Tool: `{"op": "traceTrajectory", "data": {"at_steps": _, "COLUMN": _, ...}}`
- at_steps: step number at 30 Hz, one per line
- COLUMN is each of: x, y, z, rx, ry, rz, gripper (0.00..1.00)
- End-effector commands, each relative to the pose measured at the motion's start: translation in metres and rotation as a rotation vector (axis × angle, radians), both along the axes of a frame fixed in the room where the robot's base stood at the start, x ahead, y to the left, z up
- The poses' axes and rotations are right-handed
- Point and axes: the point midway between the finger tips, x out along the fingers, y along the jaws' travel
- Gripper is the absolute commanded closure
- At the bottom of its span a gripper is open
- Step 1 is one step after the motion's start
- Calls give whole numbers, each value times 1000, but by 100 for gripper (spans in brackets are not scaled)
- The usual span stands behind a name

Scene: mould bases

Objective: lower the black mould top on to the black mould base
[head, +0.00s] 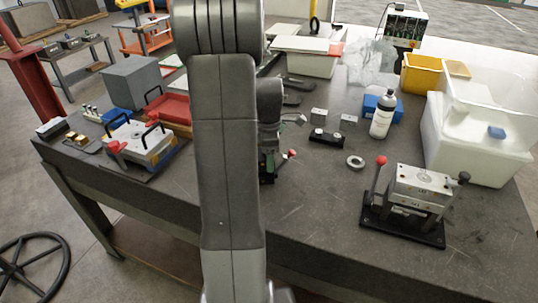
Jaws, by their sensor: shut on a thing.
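My gripper (269,150) is at the end of my arm near the middle of the table, mostly hidden behind my own forearm. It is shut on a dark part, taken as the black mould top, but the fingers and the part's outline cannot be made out. Just below it, a dark piece (268,171) with a red knob (292,153) beside it shows past the arm's edge; it may be the black mould base. Whether the two touch cannot be told.
A silver mould (423,184) with a red-knobbed lever stands on a black plate (403,228) at right. A black-handled mould (141,138) is at left. The front middle is clear.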

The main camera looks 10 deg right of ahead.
Motion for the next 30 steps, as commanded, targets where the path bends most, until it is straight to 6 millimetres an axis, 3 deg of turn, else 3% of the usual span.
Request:
{"op": "traceTrajectory", "data": {"at_steps": 29, "x": 0, "y": 0, "z": -11, "rx": 0, "ry": -2, "rz": 0, "gripper": 87}}
{"op": "traceTrajectory", "data": {"at_steps": 30, "x": 0, "y": 0, "z": -11, "rx": 0, "ry": -2, "rz": 0, "gripper": 33}}
